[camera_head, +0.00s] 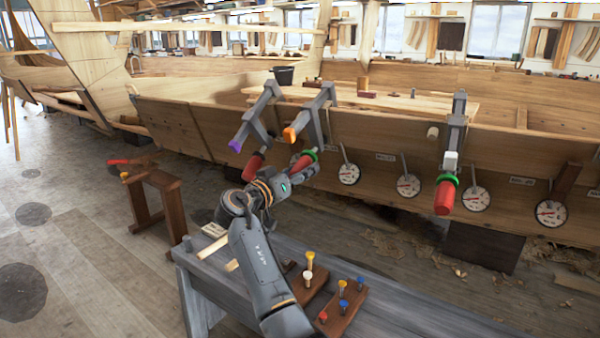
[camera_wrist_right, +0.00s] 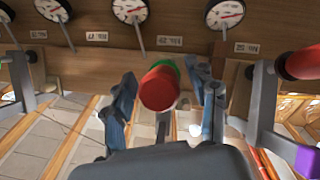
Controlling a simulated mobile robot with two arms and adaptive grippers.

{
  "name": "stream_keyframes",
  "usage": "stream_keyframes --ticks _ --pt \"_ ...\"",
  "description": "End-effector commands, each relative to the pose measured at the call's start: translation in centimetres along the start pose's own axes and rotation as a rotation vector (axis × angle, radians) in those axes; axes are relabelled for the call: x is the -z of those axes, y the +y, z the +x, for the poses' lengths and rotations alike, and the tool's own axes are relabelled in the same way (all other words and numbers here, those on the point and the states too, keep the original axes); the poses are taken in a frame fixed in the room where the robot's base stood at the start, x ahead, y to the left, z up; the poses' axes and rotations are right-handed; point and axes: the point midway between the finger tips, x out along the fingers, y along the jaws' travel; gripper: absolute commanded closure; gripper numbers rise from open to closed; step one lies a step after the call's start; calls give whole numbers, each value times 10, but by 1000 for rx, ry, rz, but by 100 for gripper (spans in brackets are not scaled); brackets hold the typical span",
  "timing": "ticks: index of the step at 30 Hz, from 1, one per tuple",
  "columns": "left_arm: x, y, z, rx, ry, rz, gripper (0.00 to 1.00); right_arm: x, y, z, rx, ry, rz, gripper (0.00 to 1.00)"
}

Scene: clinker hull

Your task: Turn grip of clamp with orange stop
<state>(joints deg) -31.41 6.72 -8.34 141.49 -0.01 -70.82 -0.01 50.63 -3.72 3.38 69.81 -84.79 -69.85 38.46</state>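The clamp with the orange stop (camera_head: 290,133) hangs on the plank edge of the hull, left of centre in the head view. Its red grip (camera_head: 303,160) with a green collar points down toward me. My right gripper (camera_head: 292,175) is at this grip. In the right wrist view the red grip (camera_wrist_right: 159,90) shows end-on between the two spread fingers, with a gap on each side. The fingers are open; how far they reach along the grip I cannot tell. The orange stop is hidden in the wrist view. My left gripper is not in view.
A clamp with a purple stop (camera_head: 235,145) stands close on the left; its red grip (camera_wrist_right: 303,62) shows at the right of the wrist view. A clamp with a white stop (camera_head: 450,160) is farther right. Dials (camera_head: 349,174) line the hull. A grey bench (camera_head: 400,315) holds pegged blocks.

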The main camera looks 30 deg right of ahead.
Motion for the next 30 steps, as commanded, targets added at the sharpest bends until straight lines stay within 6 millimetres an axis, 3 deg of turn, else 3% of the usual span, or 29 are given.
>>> stream_keyframes --ticks 10,24,30 --pt "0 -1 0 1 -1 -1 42 -1 -2 -12 3 -2 -1 42" --pt "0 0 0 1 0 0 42 -1 -1 -102 2 -1 0 42" --pt "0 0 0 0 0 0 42 -1 0 -119 1 -1 0 42"
